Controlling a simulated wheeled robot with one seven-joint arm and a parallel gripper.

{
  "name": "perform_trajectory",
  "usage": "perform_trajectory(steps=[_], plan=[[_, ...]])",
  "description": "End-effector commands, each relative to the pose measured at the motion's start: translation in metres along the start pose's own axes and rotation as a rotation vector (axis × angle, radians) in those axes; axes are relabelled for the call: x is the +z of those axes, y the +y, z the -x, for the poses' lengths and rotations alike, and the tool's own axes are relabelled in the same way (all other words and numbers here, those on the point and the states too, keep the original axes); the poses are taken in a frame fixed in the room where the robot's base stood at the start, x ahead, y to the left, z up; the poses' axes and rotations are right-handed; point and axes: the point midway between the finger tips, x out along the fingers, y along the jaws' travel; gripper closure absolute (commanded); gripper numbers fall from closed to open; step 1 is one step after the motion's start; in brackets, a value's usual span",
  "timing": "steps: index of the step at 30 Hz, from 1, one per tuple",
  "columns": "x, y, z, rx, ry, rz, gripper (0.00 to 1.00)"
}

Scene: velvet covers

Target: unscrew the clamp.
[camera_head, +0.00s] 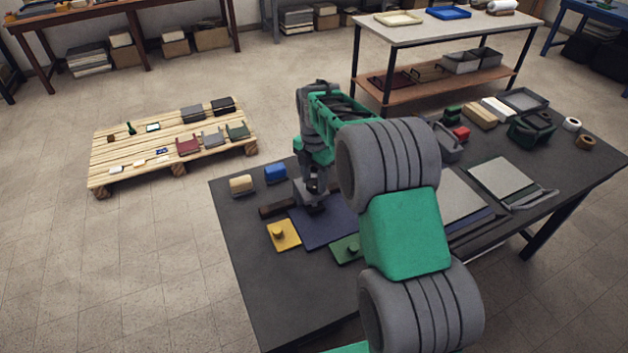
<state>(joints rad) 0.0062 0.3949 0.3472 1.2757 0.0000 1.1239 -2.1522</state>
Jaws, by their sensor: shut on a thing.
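My gripper (312,192) points down at the near left part of the dark table (270,300). It is shut on a small dark thing (316,208) at the edge of a dark blue cover (335,232), which I take to be the clamp. My fingers and wrist hide most of it, so its screw and its exact shape cannot be made out. A dark brown bar (274,209) lies just left of my fingertips.
A yellow plate with a knob (284,235) and a green one (346,249) lie in front. Tan (241,185) and blue (275,173) blocks stand behind left. Grey panels (502,180) and boxes fill the right side. The table's front left is clear. A pallet (130,177) lies on the floor.

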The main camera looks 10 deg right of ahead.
Motion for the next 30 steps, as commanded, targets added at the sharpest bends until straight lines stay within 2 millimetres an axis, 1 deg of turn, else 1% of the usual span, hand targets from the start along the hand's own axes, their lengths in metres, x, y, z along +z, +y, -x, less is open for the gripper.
perform_trajectory(steps=[6,15,21,30], plan=[[0.0003,0.0009,0.0012,0.003,-0.002,0.182,0.97],[0.0003,0.0009,0.0015,0.002,-0.002,0.356,0.97],[0.0003,0.0009,0.0016,0.002,-0.002,0.409,0.97],[0.0003,0.0009,0.0017,0.003,-0.002,0.425,0.97]])
